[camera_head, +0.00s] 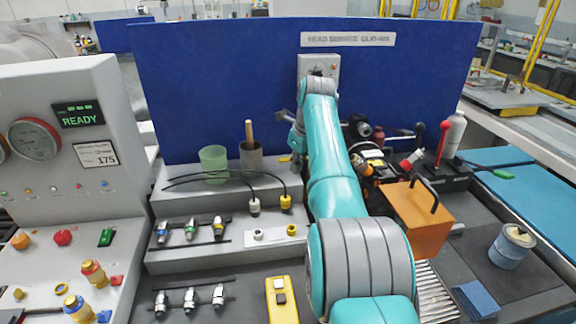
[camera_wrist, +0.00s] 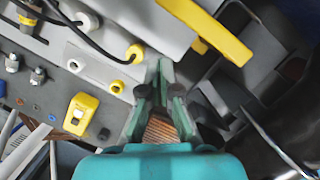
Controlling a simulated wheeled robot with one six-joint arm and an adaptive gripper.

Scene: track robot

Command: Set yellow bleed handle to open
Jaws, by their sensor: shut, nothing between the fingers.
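The yellow bleed handle (camera_wrist: 212,30) is a long flat bar in the wrist view. It slants from the top centre down to the right, beside a grey block. My gripper (camera_wrist: 163,70) has its fingers together with nothing between them. In the picture, its tips lie below and left of the handle, with a visible gap. In the head view my arm hides most of the handle and the gripper's fingers. A small yellow piece beside my arm may be part of the handle; I cannot tell.
A yellow connector (camera_wrist: 134,54) on a black cable is close left of my fingers. A yellow switch box (camera_wrist: 80,113) lies lower left. In the head view, an orange box (camera_head: 412,222) stands right of my arm, and a blue panel (camera_head: 220,80) rises behind the bench.

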